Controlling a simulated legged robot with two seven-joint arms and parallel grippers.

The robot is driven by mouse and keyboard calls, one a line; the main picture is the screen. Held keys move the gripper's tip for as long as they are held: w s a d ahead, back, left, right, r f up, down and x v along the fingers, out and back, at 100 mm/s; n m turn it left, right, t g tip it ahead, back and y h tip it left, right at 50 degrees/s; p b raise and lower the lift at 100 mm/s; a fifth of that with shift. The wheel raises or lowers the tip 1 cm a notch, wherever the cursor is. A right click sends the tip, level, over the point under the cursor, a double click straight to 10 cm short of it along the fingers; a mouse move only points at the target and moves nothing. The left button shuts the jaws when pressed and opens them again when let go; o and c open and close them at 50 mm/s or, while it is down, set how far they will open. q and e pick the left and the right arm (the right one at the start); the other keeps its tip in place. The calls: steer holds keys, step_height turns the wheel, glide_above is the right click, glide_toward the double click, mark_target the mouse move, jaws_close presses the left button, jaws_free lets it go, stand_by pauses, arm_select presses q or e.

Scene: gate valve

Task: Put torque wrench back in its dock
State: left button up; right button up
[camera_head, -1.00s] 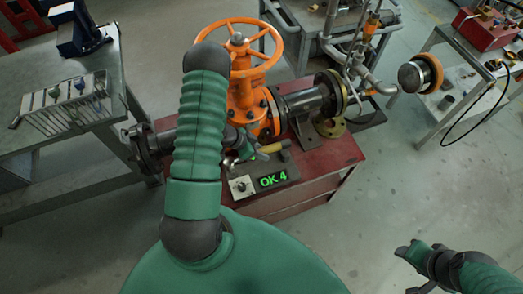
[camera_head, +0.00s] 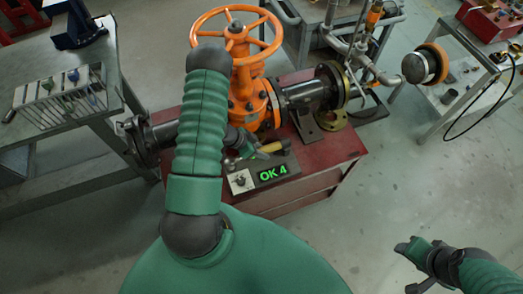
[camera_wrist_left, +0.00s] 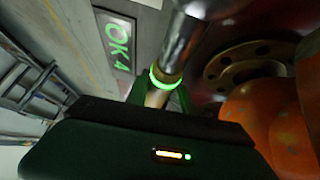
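The torque wrench (camera_wrist_left: 180,45) shows in the left wrist view as a shiny metal shaft with a glowing green ring. My left gripper (camera_wrist_left: 158,98) has its green fingers on both sides of the wrench, just below the ring, and looks shut on it. In the head view, my left gripper (camera_head: 246,150) is low behind the grey dock box (camera_head: 265,177), with a yellow piece (camera_head: 270,147) beside it. The box shows a green "OK 4". I cannot tell whether the wrench touches the dock. My right gripper (camera_head: 408,248) is away at lower right, its fingers unclear.
The orange gate valve (camera_head: 244,85) and its dark flanged pipe (camera_head: 305,97) stand close behind the gripper on a red bench (camera_head: 330,150). A metal cart (camera_head: 440,105) is at right. Floor at right is clear.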

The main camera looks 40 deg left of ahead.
arm_select(q)
steer(key=o, duration=0.5)
steer(key=shift+s, duration=0.1)
steer(key=p+v, duration=0.1)
steer(key=v, duration=1.5)
steer(key=shift+s+a+r+p, duration=0.2)
steer(key=shift+r+p, duration=0.05)
steer(key=shift+p, duration=0.15)
